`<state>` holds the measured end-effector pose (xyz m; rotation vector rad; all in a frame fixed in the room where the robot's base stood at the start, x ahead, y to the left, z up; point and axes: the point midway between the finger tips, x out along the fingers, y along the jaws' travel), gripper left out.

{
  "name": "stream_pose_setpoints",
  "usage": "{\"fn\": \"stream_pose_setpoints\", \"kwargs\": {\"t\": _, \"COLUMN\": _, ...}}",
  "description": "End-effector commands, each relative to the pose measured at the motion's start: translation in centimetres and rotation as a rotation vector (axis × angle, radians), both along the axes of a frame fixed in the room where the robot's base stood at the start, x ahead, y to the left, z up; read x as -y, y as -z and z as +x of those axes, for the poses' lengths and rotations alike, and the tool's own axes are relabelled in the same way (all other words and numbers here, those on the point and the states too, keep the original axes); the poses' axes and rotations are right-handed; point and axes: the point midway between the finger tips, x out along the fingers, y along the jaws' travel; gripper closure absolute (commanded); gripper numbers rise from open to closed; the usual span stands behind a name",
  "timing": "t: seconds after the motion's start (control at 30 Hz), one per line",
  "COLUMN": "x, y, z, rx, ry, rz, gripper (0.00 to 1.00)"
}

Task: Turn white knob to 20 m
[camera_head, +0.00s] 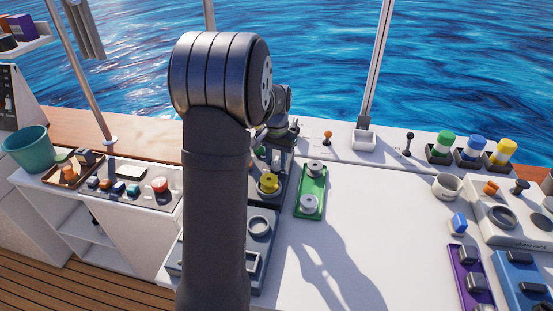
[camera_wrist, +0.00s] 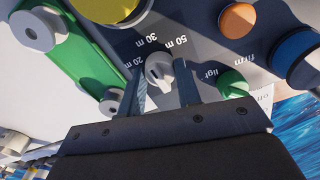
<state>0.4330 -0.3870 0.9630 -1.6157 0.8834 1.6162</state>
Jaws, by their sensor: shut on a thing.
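The white knob (camera_wrist: 158,68) sits on a dark panel in the wrist view. Upside-down labels 20 m, 30 m and 50 m run around its upper and left side. My gripper (camera_wrist: 161,80) has one finger on each side of the knob and is shut on it. Which label the knob points to is not clear. In the head view my gripper (camera_head: 281,138) is low over the back of the dark panel, and I cannot make out the knob there.
A yellow knob (camera_head: 268,184) stands in front of my gripper, with a green plate (camera_head: 322,192) bearing grey cylinders to the right. In the wrist view an orange button (camera_wrist: 238,20), a green knob (camera_wrist: 233,84) and a blue-ringed knob (camera_wrist: 296,57) lie close by.

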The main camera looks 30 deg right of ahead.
Motion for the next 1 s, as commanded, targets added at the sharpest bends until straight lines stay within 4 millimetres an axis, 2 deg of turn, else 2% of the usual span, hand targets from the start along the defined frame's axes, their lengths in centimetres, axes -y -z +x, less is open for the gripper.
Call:
{"fn": "stream_pose_setpoints", "kwargs": {"t": 0.27, "x": 0.02, "y": -0.06, "z": 0.01, "rx": 0.001, "ry": -0.179, "rz": 0.001, "gripper": 0.92}}
{"fn": "stream_pose_setpoints", "kwargs": {"t": 1.0, "x": 0.04, "y": -0.10, "z": 0.04, "rx": 0.001, "ry": -0.831, "rz": -0.001, "gripper": 0.92}}
